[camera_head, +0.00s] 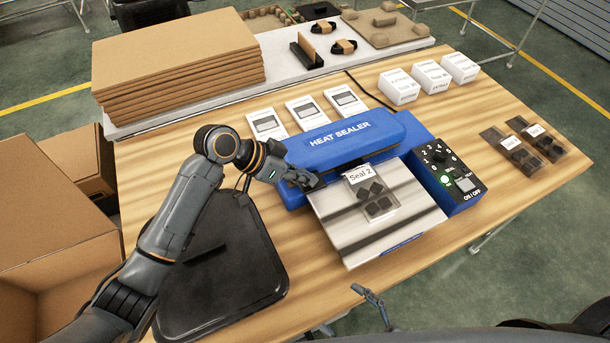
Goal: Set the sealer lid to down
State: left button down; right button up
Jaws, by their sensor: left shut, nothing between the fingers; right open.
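The heat sealer has a long blue lid (345,139) marked HEAT SEALER. A dark gap shows under the lid's front edge toward its right end. A pouch marked Seal 2 (372,194) with dark pieces lies on the sealer's silver plate (350,240). The control box (447,172) on the right has a dial and a lit green light. My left gripper (312,183) is shut and empty at the front left of the lid, by the plate's back left corner; contact is unclear. My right gripper (369,292) is open and empty, low in front of the table's front edge.
A black tray (262,255) lies left of the sealer, partly under my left arm. White devices (305,111) and white boxes (399,86) stand behind. Two filled pouches (522,152) lie at the right. Stacked cardboard (175,60) fills the back left.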

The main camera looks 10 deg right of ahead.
aim_at(304, 190)
jog(key=s+d+f+n+g+y, duration=0.1)
jog(key=s+d+f+n+g, duration=0.1)
jog(key=s+f+g, duration=0.5)
jog(key=w+d+f+m+t+h, duration=0.1)
jog(key=d+f+m+h, duration=0.35)
jog(key=f, duration=0.85)
jog(key=w+d+f+m+h, duration=0.1)
jog(key=d+f+m+h, duration=0.1)
jog(key=d+f+h, duration=0.8)
pick_arm(q)
jog(key=f, duration=0.1)
jog(key=s+f+t, duration=0.1)
jog(key=shift+f+m+b, duration=0.35)
jog(key=shift+m+b, duration=0.05)
jog(key=shift+s+d+f+t+y, duration=0.1)
jog(key=shift+f+t+y, duration=0.2)
jog(key=shift+f+t, duration=0.1)
pick_arm(e)
jog(key=s+a+f+m+g, duration=0.3)
jog(key=s+f+g, duration=0.3)
jog(key=f, duration=0.8)
jog(key=shift+s+f+m+g, duration=0.35)
jog(key=shift+s+m, duration=0.4)
jog(key=shift+s, duration=0.7)
jog(key=shift+y, duration=0.25)
